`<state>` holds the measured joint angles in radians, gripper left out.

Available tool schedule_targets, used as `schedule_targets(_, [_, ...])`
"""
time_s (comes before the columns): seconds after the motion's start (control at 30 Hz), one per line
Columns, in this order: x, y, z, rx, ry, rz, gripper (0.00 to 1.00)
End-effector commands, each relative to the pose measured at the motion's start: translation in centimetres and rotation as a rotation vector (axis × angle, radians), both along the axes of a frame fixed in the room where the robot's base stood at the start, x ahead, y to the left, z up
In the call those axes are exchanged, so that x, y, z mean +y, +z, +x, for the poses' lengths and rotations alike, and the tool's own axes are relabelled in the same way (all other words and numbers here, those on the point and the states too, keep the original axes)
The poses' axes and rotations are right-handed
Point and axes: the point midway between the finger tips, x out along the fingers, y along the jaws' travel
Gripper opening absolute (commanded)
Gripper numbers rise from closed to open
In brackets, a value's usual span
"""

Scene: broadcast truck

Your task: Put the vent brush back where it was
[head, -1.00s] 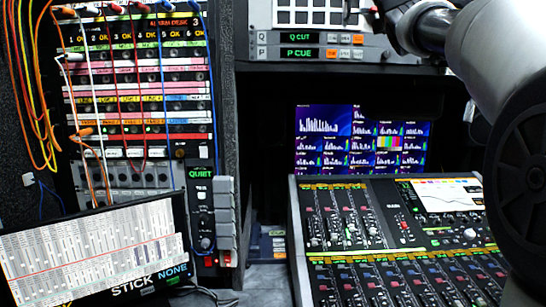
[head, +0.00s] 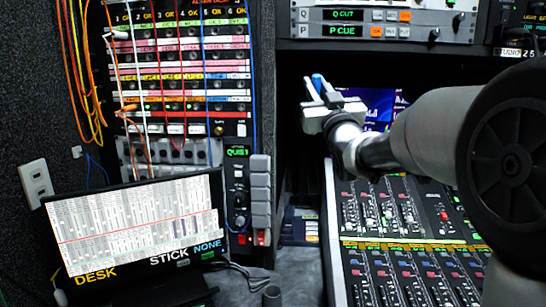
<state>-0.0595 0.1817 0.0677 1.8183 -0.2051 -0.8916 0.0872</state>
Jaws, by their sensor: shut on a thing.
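My gripper (head: 321,91) is in the middle of the head view, in front of the dark recess above the mixing desk. Its fingers are shut on a small blue thing (head: 318,82), which I take to be the vent brush. Only a short blue part shows between the fingers; the rest is hidden by the gripper or too small to tell. It is held in the air, clear of the desk. No label marks the brush's earlier place.
The mixing desk (head: 400,245) lies below my arm. A laptop-like screen (head: 135,225) stands at lower left, before the patch rack (head: 185,90). A dark cylinder (head: 271,296) and cables are on the grey worktop (head: 300,270). A lit monitor (head: 372,108) is behind my gripper.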

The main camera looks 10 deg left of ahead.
Motion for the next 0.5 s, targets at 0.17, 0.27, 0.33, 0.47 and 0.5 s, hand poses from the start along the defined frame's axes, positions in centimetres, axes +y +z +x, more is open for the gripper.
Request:
schedule_targets(0.17, [4.0,-9.7,-0.8,0.134,-0.031,-0.006,0.00])
schedule_targets(0.27, [5.8,-14.8,-1.9,0.204,-0.053,-0.010,0.00])
schedule_targets(0.33, [6.9,-18.3,-2.9,0.251,-0.067,-0.010,0.00])
schedule_targets(0.47, [8.4,-24.1,-5.2,0.329,-0.090,-0.010,0.00])
schedule_targets(0.5, [8.6,-25.5,-5.9,0.348,-0.095,-0.009,0.00])
